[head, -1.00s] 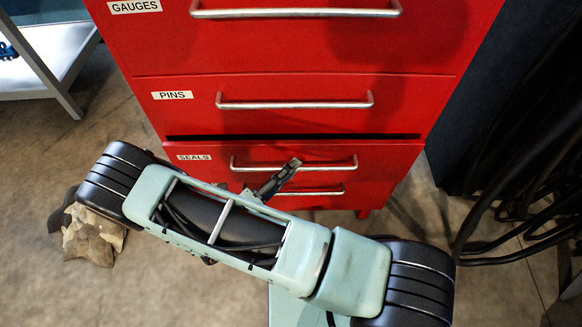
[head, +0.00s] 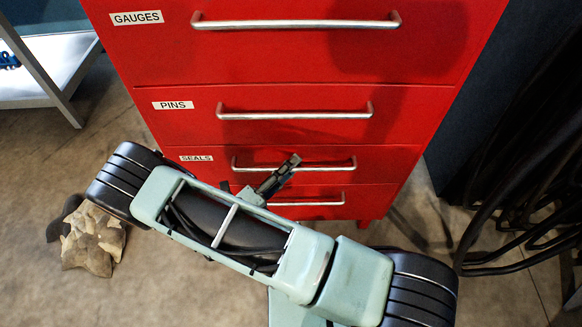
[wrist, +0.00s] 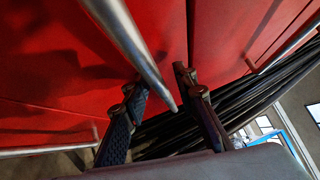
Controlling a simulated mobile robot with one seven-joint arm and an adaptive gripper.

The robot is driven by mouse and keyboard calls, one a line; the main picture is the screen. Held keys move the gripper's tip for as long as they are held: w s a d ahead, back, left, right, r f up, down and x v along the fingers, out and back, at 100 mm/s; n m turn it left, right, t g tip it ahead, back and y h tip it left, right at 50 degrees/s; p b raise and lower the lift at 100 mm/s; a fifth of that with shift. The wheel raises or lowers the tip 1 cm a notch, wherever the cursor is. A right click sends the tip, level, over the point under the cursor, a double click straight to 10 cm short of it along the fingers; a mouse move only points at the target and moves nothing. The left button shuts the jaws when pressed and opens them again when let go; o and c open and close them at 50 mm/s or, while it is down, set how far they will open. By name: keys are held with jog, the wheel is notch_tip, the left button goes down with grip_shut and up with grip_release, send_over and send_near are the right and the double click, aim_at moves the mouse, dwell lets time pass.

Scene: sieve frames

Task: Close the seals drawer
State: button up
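The seals drawer (head: 385,167) is the narrow red drawer labelled SEALS, below the pins drawer (head: 400,125). Its front looks flush with the cabinet, and no dark gap shows above it. Its silver bar handle (head: 335,167) runs across the front. My gripper (head: 290,165) is at the left-middle of this handle, in front of the drawer. In the wrist view my gripper (wrist: 158,80) has its two dark fingers apart, with a silver bar (wrist: 135,48) reaching down between them. I cannot tell whether they touch it. My forearm hides the cabinet's lower left.
The gauges drawer (head: 290,60) above is shut, and another handle (head: 315,202) shows below. Black cables (head: 530,190) hang at the right. A crumpled tan object (head: 93,238) lies on the floor at the left. A white shelf (head: 60,80) stands at the upper left.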

jog(key=v, duration=1.2)
dwell(0.3)
